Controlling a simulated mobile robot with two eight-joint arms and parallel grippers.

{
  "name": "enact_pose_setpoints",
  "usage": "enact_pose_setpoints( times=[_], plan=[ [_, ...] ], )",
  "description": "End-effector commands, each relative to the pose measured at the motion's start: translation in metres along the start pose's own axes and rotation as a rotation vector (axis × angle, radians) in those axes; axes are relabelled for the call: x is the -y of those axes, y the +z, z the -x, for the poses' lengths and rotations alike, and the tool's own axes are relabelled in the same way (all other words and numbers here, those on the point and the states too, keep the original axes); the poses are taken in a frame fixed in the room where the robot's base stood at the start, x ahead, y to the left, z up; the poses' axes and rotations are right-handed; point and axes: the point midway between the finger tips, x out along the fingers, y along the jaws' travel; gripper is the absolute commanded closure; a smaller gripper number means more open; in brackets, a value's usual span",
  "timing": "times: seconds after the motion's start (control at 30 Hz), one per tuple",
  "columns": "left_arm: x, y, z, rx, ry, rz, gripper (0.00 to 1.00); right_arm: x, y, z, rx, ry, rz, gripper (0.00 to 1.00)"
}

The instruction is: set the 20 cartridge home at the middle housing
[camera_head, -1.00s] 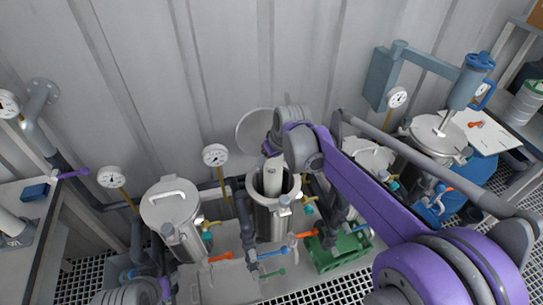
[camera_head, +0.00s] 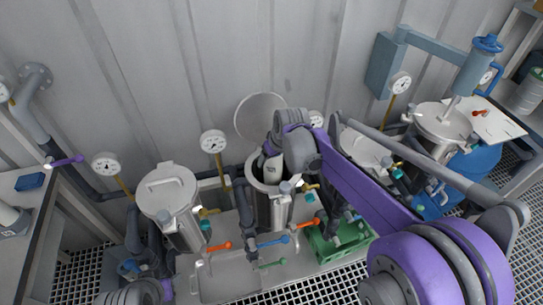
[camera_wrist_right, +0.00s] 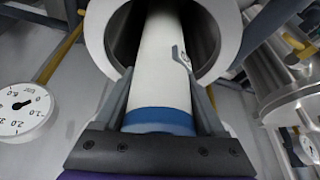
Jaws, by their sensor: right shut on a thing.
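The 20 cartridge, a white tube with a blue end band, shows in the right wrist view (camera_wrist_right: 165,60) and in the head view (camera_head: 271,166). My right gripper (camera_wrist_right: 160,82) is shut on it near the blue band. The cartridge's far part is inside the mouth of the open middle housing (camera_head: 270,207), a steel cylinder whose rim also shows in the wrist view (camera_wrist_right: 98,30). The depth of its lower end is hidden. The middle housing's round lid (camera_head: 260,112) stands open behind it.
A closed housing (camera_head: 168,188) stands to the left, and another lid (camera_head: 365,147) is partly behind my right arm. Gauges (camera_head: 213,142), coloured valve levers (camera_head: 272,243) and a green crate (camera_head: 345,246) crowd the surroundings. A blue press (camera_head: 478,65) stands at the back right.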

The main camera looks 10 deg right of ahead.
Motion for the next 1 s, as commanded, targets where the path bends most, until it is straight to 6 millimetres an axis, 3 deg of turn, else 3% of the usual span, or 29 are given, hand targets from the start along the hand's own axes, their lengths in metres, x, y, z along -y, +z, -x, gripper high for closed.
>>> enact_pose_setpoints(
  times=[1.0],
  plan=[
    [0.0,0.033,-0.035,0.024,0.0,0.0,0.5,0.0,0.025,-0.059,0.0,0.0,0.0,1.0]
  ],
)
